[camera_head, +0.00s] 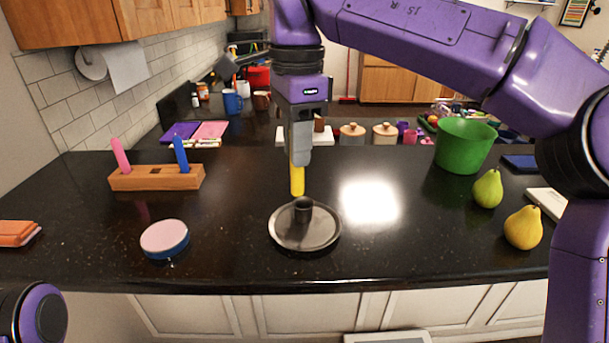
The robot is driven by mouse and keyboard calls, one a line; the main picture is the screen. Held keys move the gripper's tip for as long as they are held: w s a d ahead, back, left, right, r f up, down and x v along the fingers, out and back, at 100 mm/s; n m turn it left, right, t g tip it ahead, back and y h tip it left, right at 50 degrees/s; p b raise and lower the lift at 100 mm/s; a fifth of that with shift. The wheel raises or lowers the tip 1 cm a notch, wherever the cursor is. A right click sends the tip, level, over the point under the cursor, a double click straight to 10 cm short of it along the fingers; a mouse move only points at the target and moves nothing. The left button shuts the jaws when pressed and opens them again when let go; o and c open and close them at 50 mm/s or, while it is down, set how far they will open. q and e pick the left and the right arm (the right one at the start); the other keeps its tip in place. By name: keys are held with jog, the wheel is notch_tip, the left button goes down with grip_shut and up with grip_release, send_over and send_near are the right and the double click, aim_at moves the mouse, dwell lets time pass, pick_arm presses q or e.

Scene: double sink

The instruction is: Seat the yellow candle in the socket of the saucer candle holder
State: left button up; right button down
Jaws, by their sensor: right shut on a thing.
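The yellow candle (297,180) hangs upright from my right gripper (299,160), which is shut on its upper part. The saucer candle holder (320,236) is a dark round dish on the black counter, with a short raised socket (303,209) in its middle. The candle's lower end shows just above the socket in the picture and a little left of its centre. A gap shows between them, and the candle's exact depth over the socket is hard to tell. Only a part of my left arm shows at the lower left; its gripper is out of view.
A wooden block (157,178) with a pink and a blue candle stands at the left. A pink-topped round tin (165,238) sits left of the saucer. A green bucket (464,145), a green pear (487,188) and a yellow pear (523,228) are at the right.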

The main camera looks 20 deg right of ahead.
jog(key=w+f, duration=0.1)
jog(key=f, duration=0.2)
jog(key=w+d+f, duration=0.1)
jog(key=f, duration=0.1)
jog(key=w+d+f, duration=0.1)
jog(key=w+f, duration=0.1)
jog(key=f, duration=0.1)
jog(key=shift+w+d+f, duration=0.1)
jog(key=shift+d+f, duration=0.15)
jog(key=shift+f, duration=0.05)
jog(key=shift+w+f, duration=0.1)
jog(key=shift+f, duration=0.15)
jog(key=shift+w+f, duration=0.1)
jog(key=shift+w, duration=0.1)
jog(key=shift+s+f, duration=0.1)
jog(key=shift+s, duration=0.05)
jog(key=c, duration=1.1)
grip_release()
pick_arm(q)
jog(key=shift+w+f, duration=0.1)
jog(key=shift+w, duration=0.25)
pick_arm(e)
jog(key=shift+o, duration=0.4)
